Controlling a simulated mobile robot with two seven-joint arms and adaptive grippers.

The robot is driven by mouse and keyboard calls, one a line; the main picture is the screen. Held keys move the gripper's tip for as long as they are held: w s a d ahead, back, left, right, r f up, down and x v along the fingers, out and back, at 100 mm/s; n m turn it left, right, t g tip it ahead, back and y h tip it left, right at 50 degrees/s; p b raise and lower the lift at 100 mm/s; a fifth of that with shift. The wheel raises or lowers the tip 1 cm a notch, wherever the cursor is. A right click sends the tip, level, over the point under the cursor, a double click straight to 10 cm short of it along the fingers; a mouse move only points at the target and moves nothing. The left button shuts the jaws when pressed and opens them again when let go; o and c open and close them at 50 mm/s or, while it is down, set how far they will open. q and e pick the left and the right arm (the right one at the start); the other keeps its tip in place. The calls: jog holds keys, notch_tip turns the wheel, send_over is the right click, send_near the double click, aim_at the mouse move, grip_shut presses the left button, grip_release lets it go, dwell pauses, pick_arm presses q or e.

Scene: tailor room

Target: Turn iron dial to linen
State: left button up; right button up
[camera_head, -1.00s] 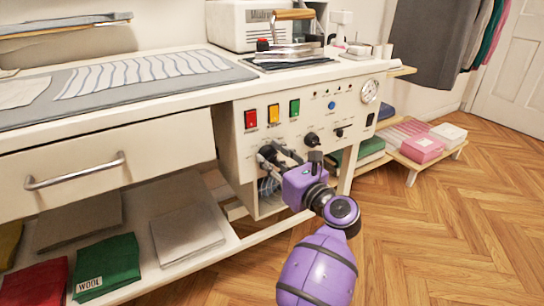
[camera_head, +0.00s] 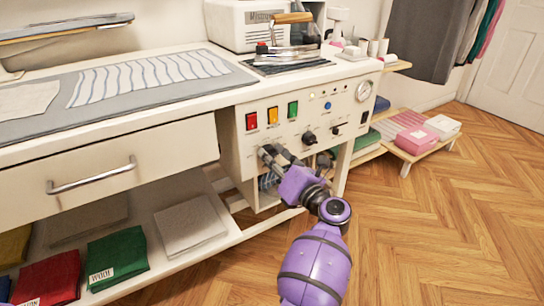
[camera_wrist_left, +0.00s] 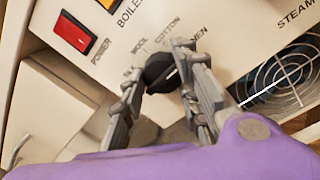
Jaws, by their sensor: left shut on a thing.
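The iron dial (camera_wrist_left: 157,73) is a black knob on the white control panel (camera_head: 290,139). In the left wrist view, the printed words WOOL, COTTON and a partly covered word ending in NEN arc around it. A light mark shows on the knob's right part, but I cannot tell exactly which word it points to. My left gripper (camera_wrist_left: 160,68) is shut on the dial, one grey finger on each side of it. In the head view the gripper (camera_head: 267,156) covers most of the dial. My right gripper is not in view.
Red, yellow and green switches (camera_head: 272,116) sit above the dial, and other black knobs (camera_head: 309,138) to its right. A round gauge (camera_head: 364,91) is at the panel's right end. The iron (camera_head: 290,47) rests on the table above. Open wooden floor (camera_head: 440,230) lies to the right.

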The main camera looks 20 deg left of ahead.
pick_arm(q)
jog(key=shift+s+a, duration=0.2)
jog(key=shift+a, duration=0.15)
jog(key=o, duration=1)
jog(key=shift+r, duration=0.1)
jog(key=shift+d, duration=0.15)
jog(key=v, duration=1.1)
jog(key=shift+s+d, duration=0.25)
jog(key=shift+d, duration=0.1)
